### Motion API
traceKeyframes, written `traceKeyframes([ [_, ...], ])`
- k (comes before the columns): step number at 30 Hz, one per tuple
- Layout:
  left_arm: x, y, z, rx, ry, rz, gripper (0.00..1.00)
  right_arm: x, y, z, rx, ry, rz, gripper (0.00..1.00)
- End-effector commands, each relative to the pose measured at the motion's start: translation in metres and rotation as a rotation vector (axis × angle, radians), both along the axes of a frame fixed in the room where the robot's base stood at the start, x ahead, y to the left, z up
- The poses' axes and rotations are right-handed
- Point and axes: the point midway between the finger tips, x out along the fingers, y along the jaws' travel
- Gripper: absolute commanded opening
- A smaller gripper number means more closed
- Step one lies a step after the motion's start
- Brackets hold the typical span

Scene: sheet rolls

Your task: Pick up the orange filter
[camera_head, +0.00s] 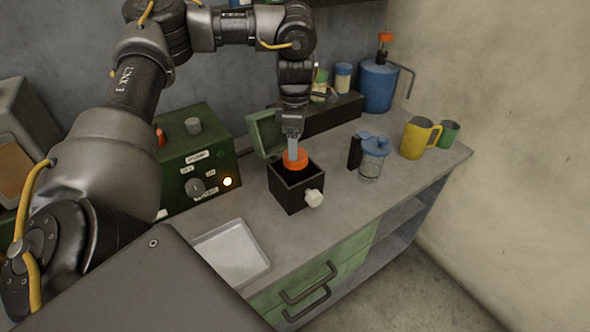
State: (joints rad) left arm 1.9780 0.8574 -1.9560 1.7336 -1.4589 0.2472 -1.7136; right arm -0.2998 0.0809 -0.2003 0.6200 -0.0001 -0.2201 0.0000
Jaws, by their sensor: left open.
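The orange filter (297,160) shows as a round orange piece at the mouth of a black open box (294,193) on the counter. A pale knob (314,198) sticks out of the box's front, and a green lid (265,132) stands raised behind it. My left gripper (293,150) points down from above, its fingertips at the top of the filter. The gripper is open; whether its fingers touch the filter cannot be told. The lower part of the filter is hidden by the box walls. My right gripper is not in view.
A green control box (196,165) stands left of the black box. A pale tray (232,252) lies in front. A blue-lidded jar (372,160), yellow mug (416,138), green cup (449,133) and blue canister (378,86) stand to the right. Bare counter (335,215) lies around the black box.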

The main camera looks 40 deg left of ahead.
Motion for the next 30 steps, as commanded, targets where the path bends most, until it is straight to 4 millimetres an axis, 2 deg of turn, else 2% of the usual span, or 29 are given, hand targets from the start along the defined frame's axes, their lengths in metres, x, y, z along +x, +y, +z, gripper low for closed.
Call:
traceKeyframes([
  [1,-0.001,0.0,-0.011,-0.002,0.005,0.001,0.72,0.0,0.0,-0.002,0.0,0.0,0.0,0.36],
  [5,-0.001,0.0,-0.027,-0.002,0.002,0.001,0.72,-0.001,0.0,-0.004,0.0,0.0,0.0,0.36],
  [13,-0.001,0.0,-0.035,-0.001,0.001,0.002,0.72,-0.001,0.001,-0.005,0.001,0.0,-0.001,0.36],
  [24,-0.003,-0.002,-0.08,0.0,0.001,0.002,0.72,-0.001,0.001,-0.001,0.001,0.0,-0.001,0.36],
  [30,-0.003,-0.002,-0.084,-0.001,-0.001,0.002,0.72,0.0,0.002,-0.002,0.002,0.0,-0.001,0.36],
])
